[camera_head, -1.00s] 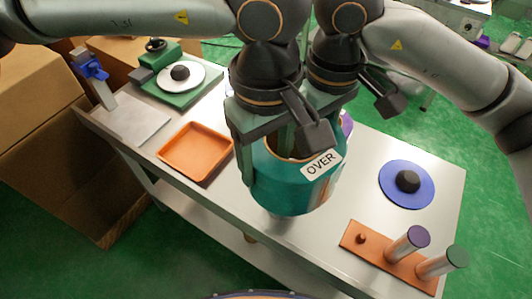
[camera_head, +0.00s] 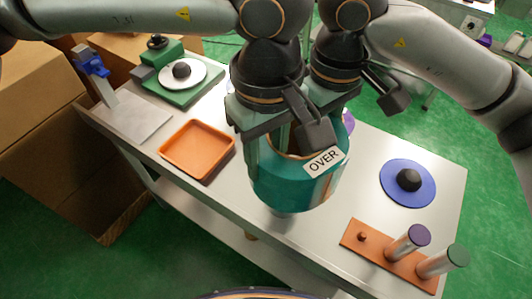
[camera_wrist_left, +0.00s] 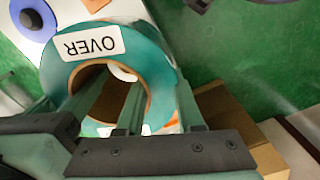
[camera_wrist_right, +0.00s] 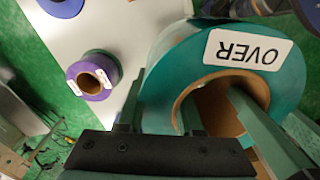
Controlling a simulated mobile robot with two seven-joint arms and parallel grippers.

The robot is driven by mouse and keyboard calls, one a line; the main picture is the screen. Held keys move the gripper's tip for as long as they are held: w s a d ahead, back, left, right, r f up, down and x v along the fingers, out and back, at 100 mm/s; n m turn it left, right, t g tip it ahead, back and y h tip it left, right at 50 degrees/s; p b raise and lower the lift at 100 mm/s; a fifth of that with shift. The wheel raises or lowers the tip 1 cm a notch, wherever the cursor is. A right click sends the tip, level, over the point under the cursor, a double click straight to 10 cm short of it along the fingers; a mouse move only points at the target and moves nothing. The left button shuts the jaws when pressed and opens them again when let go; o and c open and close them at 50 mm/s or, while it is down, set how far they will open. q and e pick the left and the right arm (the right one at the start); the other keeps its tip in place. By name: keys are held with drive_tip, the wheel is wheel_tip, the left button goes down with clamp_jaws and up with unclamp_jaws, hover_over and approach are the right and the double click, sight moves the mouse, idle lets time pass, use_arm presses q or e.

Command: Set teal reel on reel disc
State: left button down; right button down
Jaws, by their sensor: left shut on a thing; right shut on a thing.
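The teal reel (camera_head: 290,190) is a wide ring with a tan core and a white OVER label. It is held up over the table's middle, between both arms. My left gripper (camera_wrist_left: 160,108) is shut on the reel's wall, one finger inside the core and one outside. My right gripper (camera_wrist_right: 160,112) is also shut on its wall; the head view mostly hides it. Two discs with black hubs show: a white disc (camera_head: 193,78) on a green base at the back left, and a blue disc (camera_head: 420,193) flat on the table at right. Both are bare.
An orange tray (camera_head: 197,150) lies left of the held reel. A brown rack (camera_head: 373,257) with two capped posts stands at the front right. A purple reel (camera_wrist_right: 100,84) stands behind the teal one. A blue-topped stand (camera_head: 92,64) is at the left end.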

drive_tip(key=shift+s+a+r, duration=0.1)
drive_tip(key=shift+s+a, duration=0.1)
drive_tip(key=shift+a, duration=0.1)
drive_tip(key=c, duration=0.7)
unclamp_jaws()
drive_tip(key=shift+c, duration=0.2)
drive_tip(key=shift+o, duration=1.3)
drive_tip(key=shift+w+d, duration=0.1)
drive_tip(key=shift+d, duration=0.05)
